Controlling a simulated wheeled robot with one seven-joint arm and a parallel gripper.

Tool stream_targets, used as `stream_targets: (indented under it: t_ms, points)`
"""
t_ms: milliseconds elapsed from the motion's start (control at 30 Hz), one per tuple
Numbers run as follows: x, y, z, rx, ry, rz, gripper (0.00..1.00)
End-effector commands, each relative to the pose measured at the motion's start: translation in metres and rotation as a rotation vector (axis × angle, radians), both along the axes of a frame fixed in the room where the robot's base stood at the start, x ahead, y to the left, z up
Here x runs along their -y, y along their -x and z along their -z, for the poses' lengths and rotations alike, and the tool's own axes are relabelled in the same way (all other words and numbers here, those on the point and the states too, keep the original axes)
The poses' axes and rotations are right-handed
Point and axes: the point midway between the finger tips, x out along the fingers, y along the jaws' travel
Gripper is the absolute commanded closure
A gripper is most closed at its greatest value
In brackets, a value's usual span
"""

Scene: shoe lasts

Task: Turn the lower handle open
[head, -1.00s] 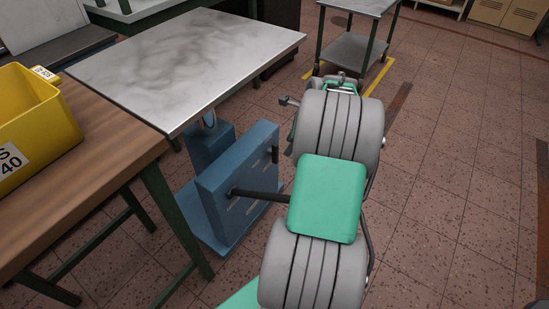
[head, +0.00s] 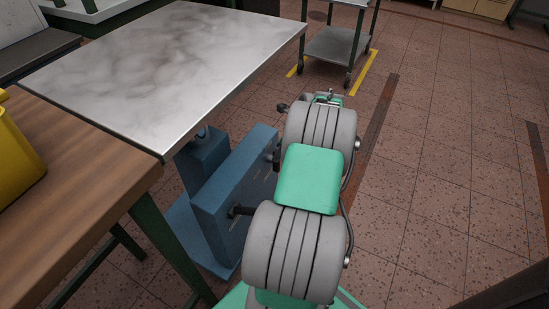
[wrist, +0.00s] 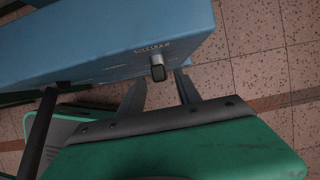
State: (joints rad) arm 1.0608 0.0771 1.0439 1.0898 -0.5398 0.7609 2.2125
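The blue machine (head: 215,195) stands under the metal-topped table, with two dark handles on its side. One handle (head: 242,210) sticks out toward my arm, which hides its outer part; it appears as a long dark bar (wrist: 38,135) in the wrist view. The other, a short handle with a grey end (head: 277,158), is farther along the face; in the wrist view (wrist: 157,71) it lies between my fingertips. I cannot tell for sure which is the lower. My gripper (wrist: 160,80) is open, its fingers on either side of the short handle, with no clear contact.
A wooden bench (head: 75,185) with a yellow bin (head: 18,150) is at the left. The grey metal tabletop (head: 175,60) overhangs the machine. A wheeled cart (head: 335,45) stands behind. The tiled floor at right is clear.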

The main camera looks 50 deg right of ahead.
Motion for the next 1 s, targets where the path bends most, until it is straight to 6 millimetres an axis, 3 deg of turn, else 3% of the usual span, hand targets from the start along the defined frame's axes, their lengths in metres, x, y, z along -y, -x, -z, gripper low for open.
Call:
stream_targets:
  t_ms: [33, 200, 500, 1000]
  points:
    - [-0.002, -0.004, 0.015, 0.0, 0.0, -0.002, 0.6]
    - [-0.004, -0.013, 0.034, 0.0, 0.002, -0.001, 0.6]
    - [-0.006, -0.016, 0.036, 0.0, 0.001, -0.004, 0.6]
    - [-0.006, -0.016, 0.036, 0.0, 0.001, -0.004, 1.0]
